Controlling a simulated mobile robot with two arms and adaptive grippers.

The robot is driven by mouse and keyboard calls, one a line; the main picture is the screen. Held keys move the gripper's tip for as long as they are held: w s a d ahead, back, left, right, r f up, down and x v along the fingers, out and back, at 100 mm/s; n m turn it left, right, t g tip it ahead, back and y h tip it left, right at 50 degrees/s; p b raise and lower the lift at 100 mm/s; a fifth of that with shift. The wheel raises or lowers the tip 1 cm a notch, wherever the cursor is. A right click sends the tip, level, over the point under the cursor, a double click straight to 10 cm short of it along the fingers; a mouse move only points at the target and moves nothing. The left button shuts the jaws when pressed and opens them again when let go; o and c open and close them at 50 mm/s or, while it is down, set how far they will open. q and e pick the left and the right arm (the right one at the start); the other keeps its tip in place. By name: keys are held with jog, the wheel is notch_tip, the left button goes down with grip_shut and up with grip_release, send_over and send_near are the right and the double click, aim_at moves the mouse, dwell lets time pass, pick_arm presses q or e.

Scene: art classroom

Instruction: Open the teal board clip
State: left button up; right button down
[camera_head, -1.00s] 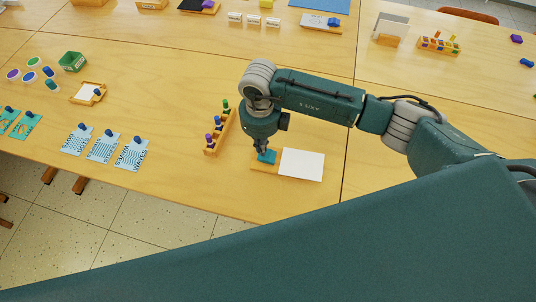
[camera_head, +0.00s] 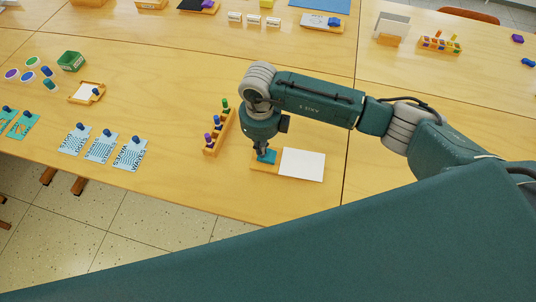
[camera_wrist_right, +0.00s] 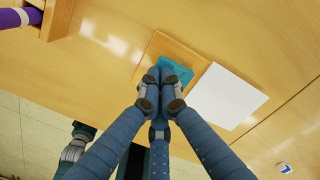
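The teal board clip (camera_head: 267,157) sits on the left part of a small wooden board that also bears a white sheet (camera_head: 302,164). In the right wrist view the clip (camera_wrist_right: 178,73) shows flat on the board (camera_wrist_right: 165,48), partly hidden behind my fingers. My right gripper (camera_head: 262,153) points down at the clip. In the right wrist view the gripper (camera_wrist_right: 159,74) has its fingertips together, over the clip's near left part. I cannot tell whether they touch it, and no part of the clip shows between them. My left gripper is not in view.
A wooden rack (camera_head: 213,148) with several coloured pegs stands close to the left of the board. Printed pattern cards (camera_head: 103,145) lie further left, near a small wooden tray (camera_head: 98,86) and a green box (camera_head: 71,60). The table's front edge is near the board.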

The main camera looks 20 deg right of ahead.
jog(key=shift+f, duration=0.2)
jog(key=shift+s+r, duration=0.1)
jog(key=shift+r+p, duration=0.6)
jog(key=shift+r, duration=0.3)
jog(key=shift+r+p, duration=1.5)
jog(key=shift+r, duration=1.1)
jog(key=shift+f, duration=0.1)
